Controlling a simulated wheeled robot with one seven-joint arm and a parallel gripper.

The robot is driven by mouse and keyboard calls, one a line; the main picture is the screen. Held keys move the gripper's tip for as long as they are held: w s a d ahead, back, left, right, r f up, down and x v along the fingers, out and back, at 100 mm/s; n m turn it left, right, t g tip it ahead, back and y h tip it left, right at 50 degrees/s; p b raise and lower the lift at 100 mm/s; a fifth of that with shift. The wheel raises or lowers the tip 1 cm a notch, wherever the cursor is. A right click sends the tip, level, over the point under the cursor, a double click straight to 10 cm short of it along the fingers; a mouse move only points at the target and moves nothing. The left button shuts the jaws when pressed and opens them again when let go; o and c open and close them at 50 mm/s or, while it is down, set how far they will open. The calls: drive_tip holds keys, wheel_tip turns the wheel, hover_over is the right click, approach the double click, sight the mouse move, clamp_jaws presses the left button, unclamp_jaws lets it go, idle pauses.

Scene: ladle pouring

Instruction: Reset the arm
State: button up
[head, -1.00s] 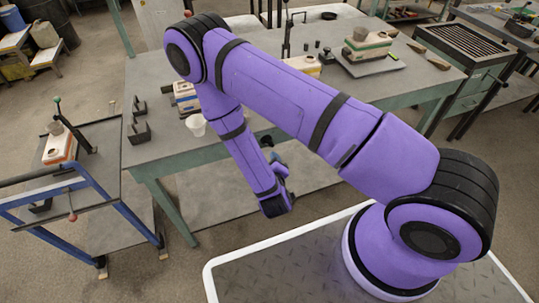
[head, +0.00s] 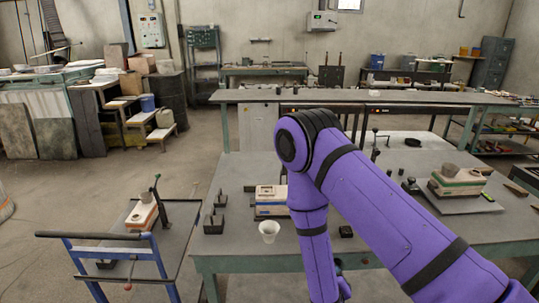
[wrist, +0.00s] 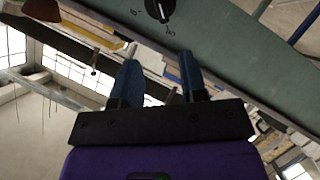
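My purple arm (head: 385,210) reaches up from the bottom right to a black elbow joint, then hangs down in front of the table. My gripper (wrist: 160,78) shows in the wrist view with two blue fingers spread apart and nothing between them. It is open and empty. In the head view the gripper end is mostly hidden behind the forearm at the bottom edge, near the table's front edge.
A blue-framed cart (head: 110,245) stands left.

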drive_tip(key=w+a+r+m+g+y, duration=0.1)
drive_tip(key=w+r+m+g, duration=0.1)
drive_tip(key=w+r, duration=0.45)
drive_tip(key=s+d+r+m+g+y, duration=0.1)
drive_tip(key=s+r+y, duration=0.1)
drive_tip(key=r, duration=1)
drive_tip(key=s+d+r+m+g+y, duration=0.1)
drive_tip(key=r+g+y, duration=0.1)
drive_tip(key=r, duration=1)
drive_tip(key=s+d+r+g, duration=0.1)
drive_tip(key=s+d+r, duration=0.2)
drive_tip(key=s+r, duration=0.2)
drive_tip(key=s+d+r+g, duration=0.1)
drive_tip(key=s+d+r, duration=0.2)
drive_tip(key=s, duration=0.9)
drive_tip(key=s+d+r+g, duration=0.1)
drive_tip(key=s+d+r, duration=0.3)
drive_tip(key=s+r, duration=0.5)
drive_tip(key=shift+h, duration=0.4)
